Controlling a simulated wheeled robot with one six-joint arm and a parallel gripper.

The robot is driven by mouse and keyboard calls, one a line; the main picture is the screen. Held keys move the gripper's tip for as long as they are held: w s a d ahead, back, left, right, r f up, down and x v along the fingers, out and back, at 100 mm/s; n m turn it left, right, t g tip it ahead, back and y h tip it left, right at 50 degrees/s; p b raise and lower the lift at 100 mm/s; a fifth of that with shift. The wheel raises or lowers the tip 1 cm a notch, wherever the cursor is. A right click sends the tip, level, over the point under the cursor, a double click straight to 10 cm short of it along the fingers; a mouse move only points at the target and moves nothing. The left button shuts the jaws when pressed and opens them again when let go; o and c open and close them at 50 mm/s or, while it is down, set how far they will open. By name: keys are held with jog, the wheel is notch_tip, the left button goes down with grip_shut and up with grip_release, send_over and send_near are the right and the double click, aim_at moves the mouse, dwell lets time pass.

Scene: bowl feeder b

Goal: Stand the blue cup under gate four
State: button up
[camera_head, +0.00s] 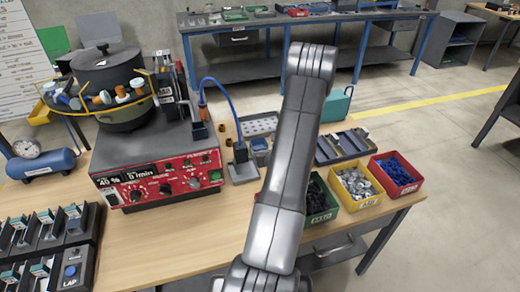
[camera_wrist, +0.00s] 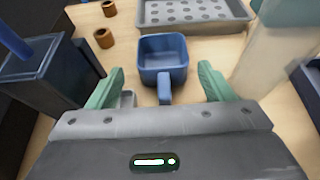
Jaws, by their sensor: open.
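The blue cup (camera_wrist: 163,52) stands upright and looks empty in the wrist view, its handle (camera_wrist: 164,90) turned toward me. My gripper (camera_wrist: 162,70) is open, with one green finger on each side of the cup's near part and a visible gap on both sides. In the head view the cup (camera_head: 260,144) shows small, just left of my arm; my gripper is hidden there behind the arm. A bank of black stands with small labels (camera_head: 45,240) is at the lower left; these may be the gates, but I cannot read their numbers.
A dark block with a blue tube (camera_wrist: 45,75) stands close left of the cup. A grey perforated tray (camera_wrist: 195,12) lies behind it, and brown rings (camera_wrist: 104,38) lie behind left. The red-fronted feeder (camera_head: 160,182) is at left, colored bins (camera_head: 395,176) at right. The front tabletop is clear.

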aim_at(261, 146)
jog(key=shift+p+x, duration=1.1)
jog(key=shift+x, duration=1.75)
jog(key=shift+d+f, duration=0.15)
jog(key=c, duration=0.9)
jog(key=shift+c, duration=0.2)
jog(key=shift+s, duration=0.1)
